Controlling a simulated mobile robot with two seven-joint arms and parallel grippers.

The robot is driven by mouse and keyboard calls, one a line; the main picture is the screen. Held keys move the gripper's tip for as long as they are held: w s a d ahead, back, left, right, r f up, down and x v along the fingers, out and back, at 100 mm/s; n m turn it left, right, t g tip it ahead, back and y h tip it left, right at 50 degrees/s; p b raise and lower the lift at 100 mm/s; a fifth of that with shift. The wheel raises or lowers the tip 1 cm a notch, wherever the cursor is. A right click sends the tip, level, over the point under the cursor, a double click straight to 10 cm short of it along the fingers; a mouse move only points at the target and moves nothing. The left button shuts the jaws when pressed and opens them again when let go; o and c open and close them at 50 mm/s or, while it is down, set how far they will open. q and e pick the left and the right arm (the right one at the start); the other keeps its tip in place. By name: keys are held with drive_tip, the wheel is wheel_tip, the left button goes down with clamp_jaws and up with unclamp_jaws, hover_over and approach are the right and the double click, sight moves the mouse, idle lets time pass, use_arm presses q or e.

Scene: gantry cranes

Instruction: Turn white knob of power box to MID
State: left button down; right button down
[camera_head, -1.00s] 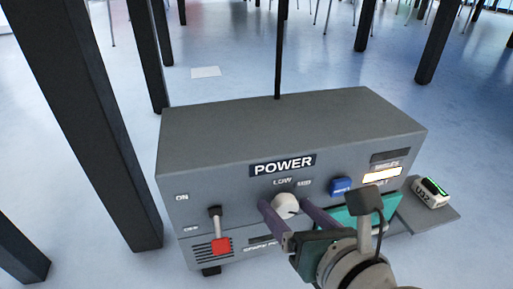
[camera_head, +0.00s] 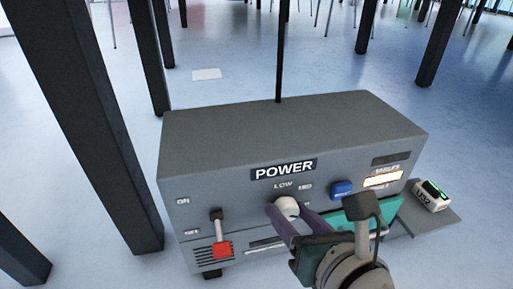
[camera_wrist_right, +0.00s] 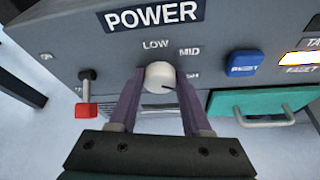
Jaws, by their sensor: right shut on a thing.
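The grey power box (camera_head: 230,135) stands in front of me with a "POWER" plate on its front. Its round white knob (camera_wrist_right: 158,74) sits below the LOW label (camera_wrist_right: 155,44), with the MID label (camera_wrist_right: 189,51) to its upper right. A third label right of the knob is partly hidden by a finger. A short dark line on the knob points right and slightly down, not at MID. My right gripper (camera_head: 287,209) is shut on the knob, one finger on each side, as the right wrist view also shows. My left gripper is out of view.
A red-handled lever (camera_head: 220,247) is left of the knob, by ON and OFF labels. A blue button (camera_head: 341,188), a lit display (camera_head: 383,179) and a teal drawer (camera_wrist_right: 262,111) are to the right. A small white device (camera_head: 431,195) rests on a side shelf.

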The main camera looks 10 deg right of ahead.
drive_tip(key=shift+a+r+n+h+p, duration=0.2)
drive_tip(key=shift+n+h+p, duration=0.55)
drive_tip(key=shift+p, duration=0.45)
drive_tip(key=shift+f+n+h+p, duration=0.1)
drive_tip(key=shift+n+h+p, duration=0.5)
drive_tip(key=shift+n, duration=0.35)
drive_tip(key=shift+a+f+n+h, duration=0.15)
drive_tip(key=shift+n+h, duration=0.4)
drive_tip(key=shift+n, duration=0.35)
drive_tip(key=shift+f+n+t+h+b, duration=0.1)
drive_tip(key=shift+n+t+h+b, duration=0.35)
drive_tip(key=shift+n+h, duration=0.6)
drive_tip(key=shift+n+y, duration=0.25)
drive_tip(key=shift+n, duration=0.1)
drive_tip(key=shift+c, duration=1.8)
unclamp_jaws()
